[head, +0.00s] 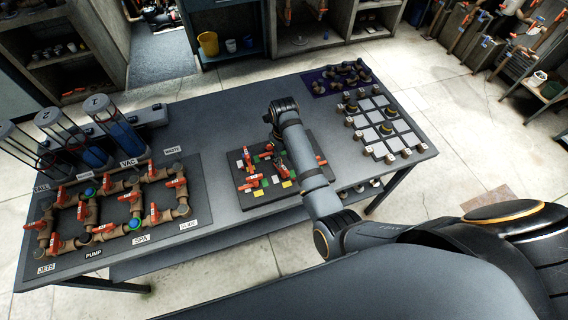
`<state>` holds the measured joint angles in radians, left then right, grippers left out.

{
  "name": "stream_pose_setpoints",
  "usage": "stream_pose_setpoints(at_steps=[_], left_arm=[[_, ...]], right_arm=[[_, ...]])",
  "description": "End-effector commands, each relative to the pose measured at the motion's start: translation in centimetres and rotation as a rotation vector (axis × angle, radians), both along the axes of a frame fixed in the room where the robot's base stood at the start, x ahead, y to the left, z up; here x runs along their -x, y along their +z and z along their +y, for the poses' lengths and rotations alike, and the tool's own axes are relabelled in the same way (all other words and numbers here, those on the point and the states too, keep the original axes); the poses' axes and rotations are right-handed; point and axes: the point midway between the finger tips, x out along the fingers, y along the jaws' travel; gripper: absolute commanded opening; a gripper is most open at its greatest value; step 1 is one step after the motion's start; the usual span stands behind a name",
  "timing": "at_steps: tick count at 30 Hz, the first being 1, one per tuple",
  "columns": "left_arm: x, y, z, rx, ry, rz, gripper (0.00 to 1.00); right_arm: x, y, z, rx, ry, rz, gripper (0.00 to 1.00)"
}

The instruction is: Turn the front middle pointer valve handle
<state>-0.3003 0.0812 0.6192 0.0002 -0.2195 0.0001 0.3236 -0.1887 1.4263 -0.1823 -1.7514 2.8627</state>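A dark valve board (258,201) lies on the middle of the grey table, with red pointer handles and green, yellow and white patches. A red handle (248,183) is at its front left and another (247,158) is behind it. My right arm comes in from the right and crosses over the board. My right gripper (279,146) is small and dark, below the wrist and above the board's middle; its fingers are largely hidden. The arm covers part of the board's middle and right, so I cannot tell how the front middle handle points or whether it is touched. My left gripper is out of view.
A brown pipe manifold (140,205) with red valves and labels fills the table's left. Clear cylinders (115,125) stand behind it. A grid board with dark knobs (382,126) and a purple mat of fittings (318,88) lie at right. Bare table (215,120) lies behind the valve board.

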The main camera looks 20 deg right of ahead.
Motion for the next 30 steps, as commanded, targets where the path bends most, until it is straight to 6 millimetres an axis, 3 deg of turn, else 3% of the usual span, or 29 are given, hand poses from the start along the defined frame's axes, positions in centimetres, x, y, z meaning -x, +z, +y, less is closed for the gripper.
stream_pose_setpoints(at_steps=[6,14,17,20,25,30], left_arm=[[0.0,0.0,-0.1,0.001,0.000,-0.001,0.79],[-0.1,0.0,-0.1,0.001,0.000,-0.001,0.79],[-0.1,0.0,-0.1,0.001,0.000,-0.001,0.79],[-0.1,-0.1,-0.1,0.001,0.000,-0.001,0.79],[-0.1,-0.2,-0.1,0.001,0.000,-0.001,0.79],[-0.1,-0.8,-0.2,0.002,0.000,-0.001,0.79]], right_arm=[[0.0,2.0,0.0,0.000,0.001,0.000,0.34],[0.0,2.0,0.0,0.000,0.005,0.000,0.34],[0.7,1.6,-0.7,0.004,0.082,-0.007,0.34],[2.5,0.5,-2.3,0.016,0.315,-0.029,0.34],[7.1,-1.0,-5.9,0.088,0.940,-0.074,0.34],[11.1,-2.3,-8.2,0.185,1.566,-0.075,0.34]])
